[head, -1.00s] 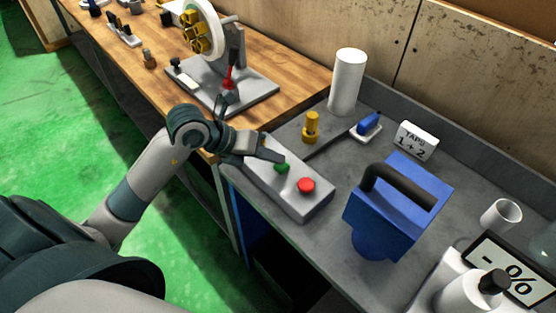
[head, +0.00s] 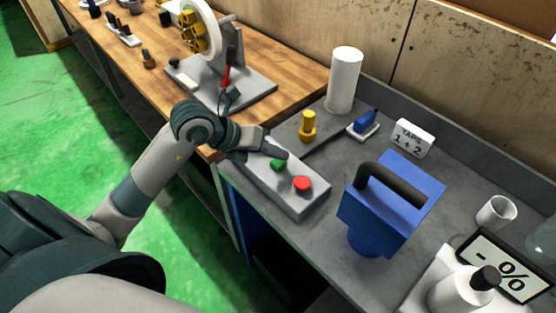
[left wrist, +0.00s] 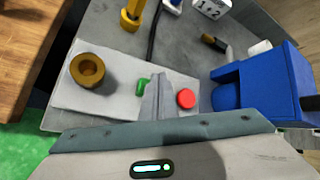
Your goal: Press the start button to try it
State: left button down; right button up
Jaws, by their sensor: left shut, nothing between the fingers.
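A grey control box (head: 300,203) lies on the grey bench top, with a green button (head: 278,165) and a red button (head: 302,184) on its upper face. In the left wrist view the green button (left wrist: 143,84), the red button (left wrist: 186,98) and a brass ring-shaped knob (left wrist: 87,70) show on the box. My left gripper (head: 282,154) is shut and empty, its tips over the box close to the green button. In the left wrist view the closed fingers (left wrist: 160,98) lie between the two buttons and cover part of the green one. Contact cannot be told. My right gripper is not in view.
A blue block with a black handle (head: 392,205) stands right of the box. A yellow knob (head: 308,127), a white cylinder (head: 345,80) and a small blue tool (head: 363,125) stand behind it. A wheel fixture (head: 222,85) stands on the wooden bench.

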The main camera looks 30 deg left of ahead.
aim_at(277, 164)
pick_arm(q)
jog(key=shift+r, duration=0.1)
jog(key=shift+r+p, duration=1.95)
jog(key=shift+r, duration=0.55)
